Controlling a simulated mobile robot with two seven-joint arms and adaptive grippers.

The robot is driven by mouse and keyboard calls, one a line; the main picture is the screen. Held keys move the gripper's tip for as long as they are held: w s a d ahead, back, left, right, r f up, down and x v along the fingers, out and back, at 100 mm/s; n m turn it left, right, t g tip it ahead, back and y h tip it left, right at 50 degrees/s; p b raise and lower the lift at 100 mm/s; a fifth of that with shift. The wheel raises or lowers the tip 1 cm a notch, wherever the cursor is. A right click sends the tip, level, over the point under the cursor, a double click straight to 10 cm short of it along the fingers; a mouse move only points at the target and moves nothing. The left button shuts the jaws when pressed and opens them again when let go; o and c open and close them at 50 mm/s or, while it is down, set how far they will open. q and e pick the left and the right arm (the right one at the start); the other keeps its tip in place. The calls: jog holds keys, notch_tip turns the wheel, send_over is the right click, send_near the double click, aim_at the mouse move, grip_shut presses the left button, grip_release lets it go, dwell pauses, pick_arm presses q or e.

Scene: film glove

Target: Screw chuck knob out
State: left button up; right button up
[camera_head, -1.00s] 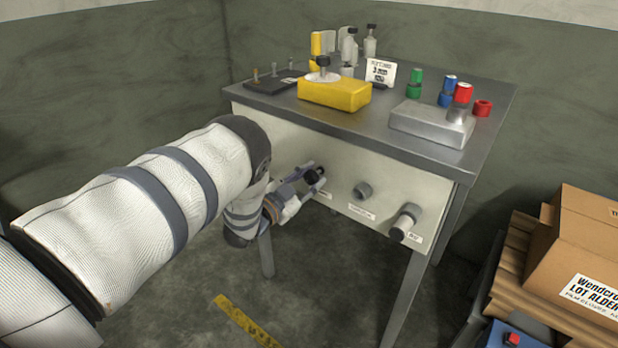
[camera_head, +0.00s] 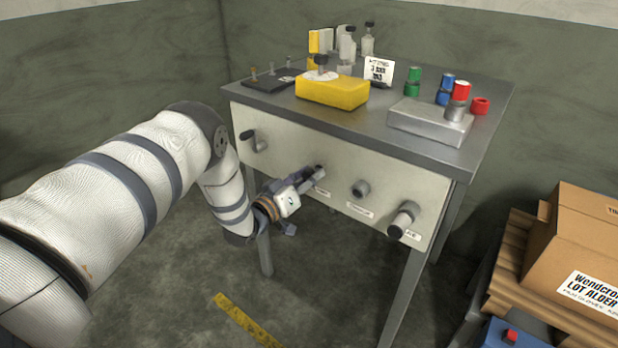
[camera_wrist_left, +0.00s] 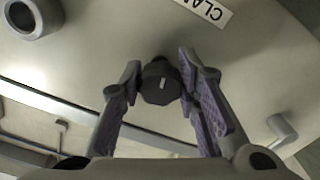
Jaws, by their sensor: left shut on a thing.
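My left gripper (camera_head: 312,176) is at the cabinet's front panel (camera_head: 275,150), shut on a dark faceted knob with a small white mark. In the left wrist view the knob (camera_wrist_left: 160,86) sits between the two fingers, end towards the camera; the right finger lies close along it. A label (camera_wrist_left: 207,10) beside it shows upside down and begins "CLA"; the rest is cut off. In the head view the gripper mostly hides the knob. My right gripper is not in view.
The panel also has a crank handle (camera_head: 252,140) at left, a grey round fitting (camera_head: 361,188) and a protruding cylinder (camera_head: 404,220) at right. The tabletop (camera_head: 375,124) overhangs above with a yellow block (camera_head: 333,92) and a grey block (camera_head: 430,122). Boxes (camera_head: 580,255) stand at right.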

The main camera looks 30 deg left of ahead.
pick_arm(q)
jog(key=n, duration=0.5)
jog(key=shift+r+n+b, duration=0.1)
jog(key=shift+n+b, duration=0.2)
jog(key=shift+n, duration=0.1)
jog(key=n+b, duration=0.1)
jog(key=n, duration=0.4)
jog(key=n+b, duration=0.1)
jog(key=n, duration=0.5)
jog(key=shift+r+n+b, duration=0.15)
jog(key=shift+n+b, duration=0.15)
jog(key=shift+b, duration=0.05)
jog(key=shift+r+n+b, duration=0.15)
jog(key=shift+n+b, duration=0.45)
jog(key=shift+n, duration=1.2)
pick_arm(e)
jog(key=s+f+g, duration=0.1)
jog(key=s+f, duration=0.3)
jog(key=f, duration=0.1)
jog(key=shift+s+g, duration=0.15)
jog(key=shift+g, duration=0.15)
pick_arm(q)
jog(key=shift+w+r, duration=0.1)
jog(key=o, duration=1)
jog(key=shift+o, duration=0.9)
jog(key=shift+f, duration=0.2)
